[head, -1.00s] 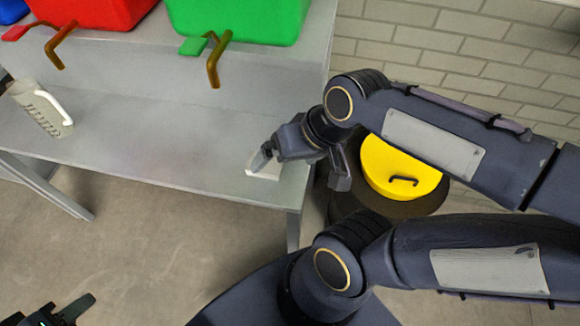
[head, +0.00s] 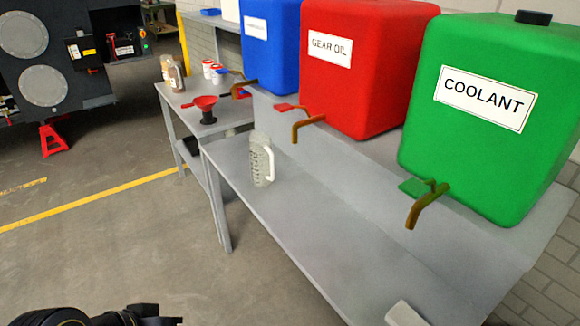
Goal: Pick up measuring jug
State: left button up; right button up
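The measuring jug (head: 259,164) is a clear, whitish jug with dark graduation marks and a white handle on its right side. It stands upright on the lower shelf of the grey bench (head: 318,238), near its left end, below the gear oil tap. My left gripper (head: 165,318) shows only in part at the bottom edge, well away from the jug. Whether its fingers are open cannot be made out. My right gripper is out of view.
Red gear oil (head: 365,75), green coolant (head: 490,130) and blue (head: 270,45) tanks with brown taps stand above the shelf. A white object (head: 406,314) lies at the shelf's near end.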

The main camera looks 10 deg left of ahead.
aim_at(262, 157)
jog(key=i+j, duration=0.6)
jog(key=j, duration=0.15)
jog(key=i+j, duration=0.6)
jog(key=j, duration=0.15)
jog(key=i+j, duration=0.6)
jog(key=j, duration=0.2)
